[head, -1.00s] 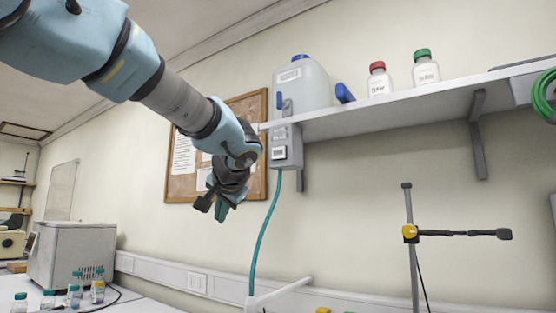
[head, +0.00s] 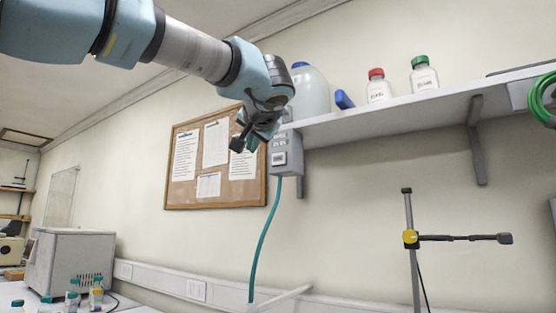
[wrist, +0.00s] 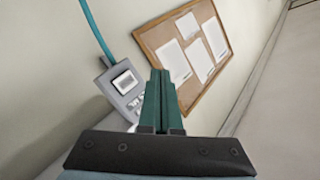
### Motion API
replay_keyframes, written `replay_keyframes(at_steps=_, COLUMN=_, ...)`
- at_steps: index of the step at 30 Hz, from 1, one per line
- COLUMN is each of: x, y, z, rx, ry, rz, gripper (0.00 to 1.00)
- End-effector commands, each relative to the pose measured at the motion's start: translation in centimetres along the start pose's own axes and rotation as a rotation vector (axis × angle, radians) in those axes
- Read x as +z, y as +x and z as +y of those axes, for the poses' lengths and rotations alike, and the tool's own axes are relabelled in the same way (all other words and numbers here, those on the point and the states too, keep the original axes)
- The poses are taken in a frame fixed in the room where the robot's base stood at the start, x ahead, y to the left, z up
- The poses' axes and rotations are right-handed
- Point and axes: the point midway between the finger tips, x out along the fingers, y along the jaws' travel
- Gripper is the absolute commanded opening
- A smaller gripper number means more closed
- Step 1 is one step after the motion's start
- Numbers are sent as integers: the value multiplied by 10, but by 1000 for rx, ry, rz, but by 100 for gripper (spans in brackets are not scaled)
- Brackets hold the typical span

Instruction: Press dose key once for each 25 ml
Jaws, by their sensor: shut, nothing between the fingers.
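The grey dosing box (head: 290,166) hangs on the wall under the left end of the shelf, with a teal hose (head: 262,240) running down from it. In the wrist view the box (wrist: 108,77) shows a small display (wrist: 125,82) and light keys (wrist: 135,103), partly hidden behind my fingers. My gripper (wrist: 160,72) is shut and empty, its teal fingers just beside the key panel in that view. In the head view my gripper (head: 262,137) is at the box's upper left. I cannot tell whether it touches a key. The display reading is too small to read.
A large jug (head: 312,92), a red-capped bottle (head: 378,88) and a green-capped bottle (head: 424,76) stand on the shelf (head: 400,113). A cork board (head: 185,195) hangs left of the box. A clamp stand (head: 412,245) is at the lower right.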

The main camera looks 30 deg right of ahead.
Motion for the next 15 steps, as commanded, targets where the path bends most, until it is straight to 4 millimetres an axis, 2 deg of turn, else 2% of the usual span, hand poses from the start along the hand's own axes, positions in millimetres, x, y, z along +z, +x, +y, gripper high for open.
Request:
replay_keyframes(at_steps=5, x=-8, y=8, z=5, rx=0, ry=4, rz=-2, gripper=0)
replay_keyframes(at_steps=15, x=-33, y=40, z=27, rx=-1, ry=5, rz=-2, gripper=0)
